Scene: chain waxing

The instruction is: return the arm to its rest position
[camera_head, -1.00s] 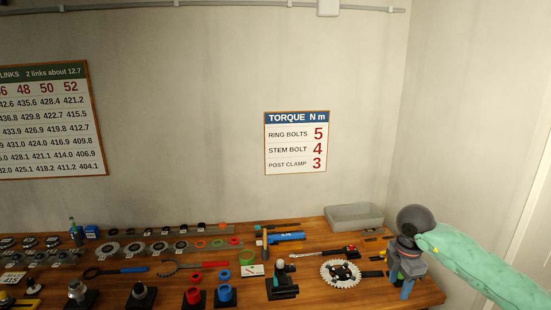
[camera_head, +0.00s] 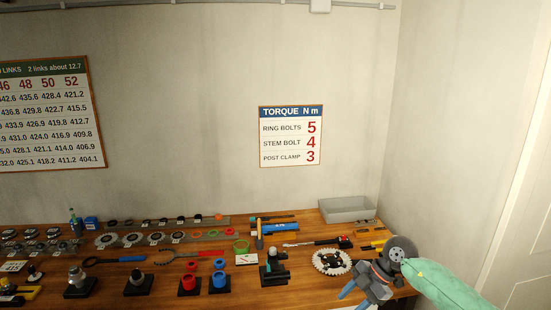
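My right arm comes in from the right edge with a mint-green sleeve-like link (camera_head: 445,285) and a dark grey round wrist joint. My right gripper (camera_head: 356,297) hangs over the front right part of the bench, tilted down to the left. Its blue fingers look apart, with nothing seen between them, though the tips lie close to the lower picture edge. My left arm and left gripper are not in view.
A wooden bench (camera_head: 290,292) runs along the wall. A white-toothed chainring (camera_head: 332,262) lies just left of the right gripper. A grey tray (camera_head: 347,211) stands behind it. Black stand (camera_head: 273,268), red cup (camera_head: 190,281), blue cup (camera_head: 219,280) and several tools lie further left.

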